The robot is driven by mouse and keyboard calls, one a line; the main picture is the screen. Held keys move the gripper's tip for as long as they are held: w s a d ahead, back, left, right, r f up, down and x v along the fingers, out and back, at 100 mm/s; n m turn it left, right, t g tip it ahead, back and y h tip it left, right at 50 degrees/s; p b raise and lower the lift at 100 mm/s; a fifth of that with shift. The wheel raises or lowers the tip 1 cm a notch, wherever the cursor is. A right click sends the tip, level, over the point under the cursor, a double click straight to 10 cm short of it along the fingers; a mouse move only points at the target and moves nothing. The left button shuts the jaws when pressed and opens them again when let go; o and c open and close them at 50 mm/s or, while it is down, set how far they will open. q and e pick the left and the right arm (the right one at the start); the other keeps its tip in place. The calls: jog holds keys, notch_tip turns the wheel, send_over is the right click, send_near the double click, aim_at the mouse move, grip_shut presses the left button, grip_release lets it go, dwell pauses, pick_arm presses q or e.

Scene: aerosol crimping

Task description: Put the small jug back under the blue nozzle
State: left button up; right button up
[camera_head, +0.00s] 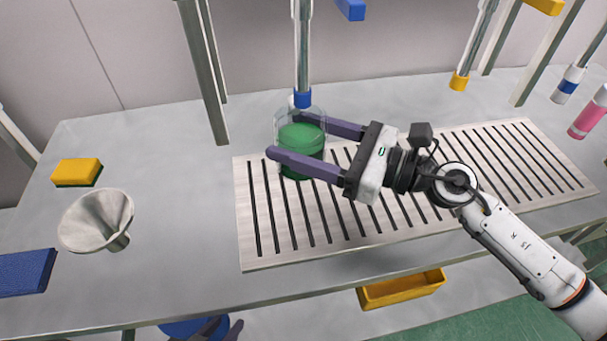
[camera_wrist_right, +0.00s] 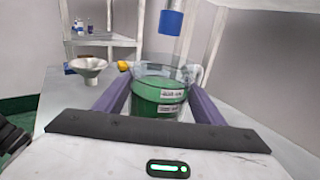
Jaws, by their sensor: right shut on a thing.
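The small jug (camera_head: 299,166) is clear, holds green liquid and is upright near the left end of the slotted metal grate. My right gripper (camera_head: 292,136) is shut on it, one finger on each side. In the right wrist view the jug (camera_wrist_right: 158,96) sits between the fingers, with white labels on its side. The blue nozzle (camera_head: 303,98) hangs on a metal pipe and overlaps the jug's far rim in the head view. In the wrist view the nozzle (camera_wrist_right: 171,22) is above the jug, slightly right of its middle.
The slotted grate (camera_head: 243,225) runs to the right. A yellow nozzle (camera_head: 459,82) hangs further right. A funnel (camera_head: 97,220), a yellow sponge (camera_head: 77,171) and a blue block (camera_head: 27,272) lie left. A metal post (camera_head: 205,75) stands left of the jug.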

notch_tip(320, 180, down, 7)
jog(key=shift+r+b, duration=0.2)
jog(key=shift+b, duration=0.3)
jog(key=shift+f, duration=0.2)
jog(key=o, duration=1.6)
jog(key=shift+f, duration=0.1)
